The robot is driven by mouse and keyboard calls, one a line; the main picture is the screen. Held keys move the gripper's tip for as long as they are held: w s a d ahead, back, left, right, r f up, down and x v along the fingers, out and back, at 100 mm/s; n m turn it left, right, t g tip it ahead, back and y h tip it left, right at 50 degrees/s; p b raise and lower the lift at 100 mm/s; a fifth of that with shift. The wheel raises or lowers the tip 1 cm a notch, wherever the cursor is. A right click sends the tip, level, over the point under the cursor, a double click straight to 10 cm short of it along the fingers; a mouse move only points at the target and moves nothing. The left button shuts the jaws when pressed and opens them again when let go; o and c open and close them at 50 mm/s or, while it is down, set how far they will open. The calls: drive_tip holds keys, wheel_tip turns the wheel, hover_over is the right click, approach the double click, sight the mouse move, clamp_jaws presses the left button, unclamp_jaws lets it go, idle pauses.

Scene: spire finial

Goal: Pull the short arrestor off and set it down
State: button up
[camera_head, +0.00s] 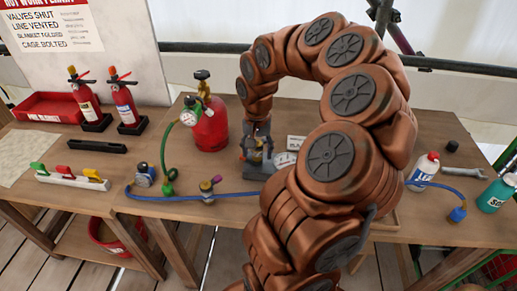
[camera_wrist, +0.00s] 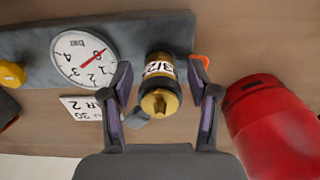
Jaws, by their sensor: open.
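A short brass and black cylinder, probably the short arrestor (camera_wrist: 161,103), carries a white printed band and stands on a grey block (camera_wrist: 35,40) in the wrist view. My gripper (camera_wrist: 160,90) is open, with one finger on each side of the cylinder. Gaps show between the fingers and the cylinder, so it is not held. In the head view my gripper (camera_head: 258,132) points down over the grey fixture (camera_head: 258,170) on the bench, and the fingers partly hide the cylinder.
A red gas cylinder (camera_head: 210,127) stands close left of the gripper and shows at right in the wrist view (camera_wrist: 278,120). A dial (camera_wrist: 85,58) and white card (camera_wrist: 82,107) are beside the arrestor. A hose (camera_head: 150,196) crosses the bench front. Two extinguishers (camera_head: 124,100) stand left.

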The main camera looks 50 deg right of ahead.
clamp_jaws()
idle(0.5)
drive_tip(key=shift+r, duration=0.1)
drive_tip(key=shift+r+p, duration=0.45)
drive_tip(key=shift+r, duration=2.45)
